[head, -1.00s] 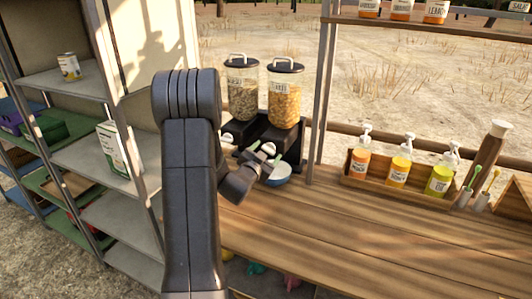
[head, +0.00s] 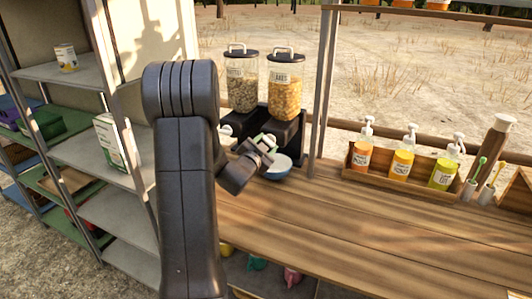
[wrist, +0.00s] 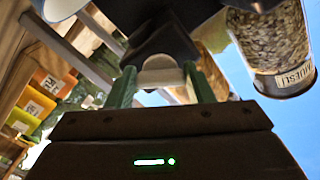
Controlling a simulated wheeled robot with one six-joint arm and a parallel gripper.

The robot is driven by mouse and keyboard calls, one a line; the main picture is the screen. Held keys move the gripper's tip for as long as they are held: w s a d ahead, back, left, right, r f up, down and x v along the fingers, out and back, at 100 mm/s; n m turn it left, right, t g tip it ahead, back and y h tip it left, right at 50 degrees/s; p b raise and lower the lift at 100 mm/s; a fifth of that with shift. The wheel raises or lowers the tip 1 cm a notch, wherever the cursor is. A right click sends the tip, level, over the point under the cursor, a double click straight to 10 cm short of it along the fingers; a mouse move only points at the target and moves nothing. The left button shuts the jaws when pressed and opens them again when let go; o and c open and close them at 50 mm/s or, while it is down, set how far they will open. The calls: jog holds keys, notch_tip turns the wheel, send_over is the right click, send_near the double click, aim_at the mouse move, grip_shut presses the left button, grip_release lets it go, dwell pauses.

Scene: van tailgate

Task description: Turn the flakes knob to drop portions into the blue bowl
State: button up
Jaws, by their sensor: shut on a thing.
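The flakes dispenser (head: 284,92) is the right one of two clear jars with dark lids in the head view. Part of its orange contents shows behind my right finger in the wrist view (wrist: 213,75). My gripper (head: 267,143) is in front of the flakes dispenser's dark base. In the wrist view its two green fingers are shut on the pale flakes knob (wrist: 160,73), one on each side. The blue bowl (head: 281,173) stands under the flakes outlet, just below my gripper. Its inside is hard to see, so I cannot tell what it holds.
The muesli dispenser (head: 242,88) stands close on the left. A wooden rack (head: 357,177) with several pump bottles is to the right, past an upright post (head: 322,90). The wooden counter (head: 350,225) in front is clear. Shelves (head: 85,150) stand on the left.

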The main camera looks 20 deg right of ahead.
jog(key=m+b, duration=1)
jog(key=b, duration=0.3)
jog(key=shift+m, duration=0.4)
jog(key=shift+r, duration=0.1)
jog(key=o, duration=1)
jog(key=shift+c, duration=0.2)
jog(key=shift+a, duration=0.1)
jog(key=v, duration=1.3)
jog(key=shift+s+a, duration=0.2)
jog(key=shift+a, duration=0.1)
